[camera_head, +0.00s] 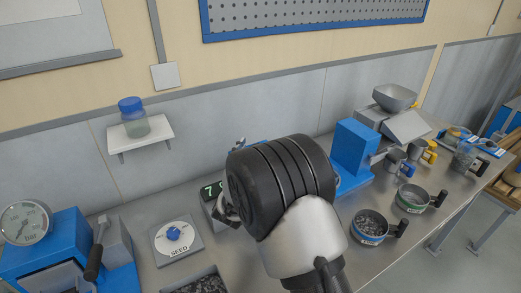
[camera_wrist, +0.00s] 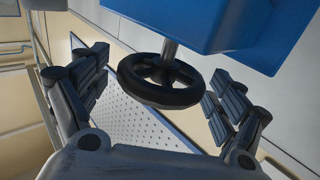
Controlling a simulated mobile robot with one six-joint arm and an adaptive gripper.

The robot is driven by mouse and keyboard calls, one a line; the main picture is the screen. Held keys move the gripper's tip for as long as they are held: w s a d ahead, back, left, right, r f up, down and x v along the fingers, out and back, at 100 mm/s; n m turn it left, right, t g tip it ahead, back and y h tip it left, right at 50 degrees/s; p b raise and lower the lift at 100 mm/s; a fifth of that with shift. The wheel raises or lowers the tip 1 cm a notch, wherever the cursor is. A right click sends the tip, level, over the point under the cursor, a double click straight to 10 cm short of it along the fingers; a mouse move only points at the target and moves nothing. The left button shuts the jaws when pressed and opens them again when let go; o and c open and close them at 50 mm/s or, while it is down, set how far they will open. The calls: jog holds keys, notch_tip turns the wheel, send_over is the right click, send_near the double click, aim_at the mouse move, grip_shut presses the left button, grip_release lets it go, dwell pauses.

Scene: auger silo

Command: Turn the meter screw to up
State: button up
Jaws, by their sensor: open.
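A black handwheel (camera_wrist: 160,82) sits on a grey shaft under a blue housing (camera_wrist: 215,25) in the wrist view. My gripper (camera_wrist: 162,68) is open, its two fingers on either side of the wheel with visible gaps; nothing is held. In the head view my dark wrist hides most of the gripper and the wheel. A round dial marked SEED with a blue knob (camera_head: 173,233) lies on the bench left of my arm. No label reading meter screw is legible, so I cannot tell which part bears that name.
A blue auger machine (camera_head: 355,148) with a grey hopper (camera_head: 395,97) stands right of my arm. Pans of pellets (camera_head: 370,226) (camera_head: 412,198) lie in front of it. A blue press with a gauge (camera_head: 25,222) is at left. A wall shelf (camera_head: 140,137) holds a jar.

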jog(key=v, duration=1.2)
dwell(0.3)
jog(key=s+d+r+n+g+y, duration=0.2)
jog(key=s+d+r+g+y, duration=0.45)
jog(key=r, duration=0.25)
jog(key=s+d+f+g+h, duration=0.1)
jog(key=s+d+g, duration=0.1)
jog(key=s+d, duration=0.3)
jog(key=s+d+f+g, duration=0.1)
jog(key=s+d, duration=0.4)
jog(key=s, duration=0.7)
jog(key=s+d+f+g+h, duration=0.1)
jog(key=s+d+g, duration=0.2)
jog(key=s, duration=0.6)
jog(key=d, duration=0.2)
jog(key=shift+d+h, duration=0.35)
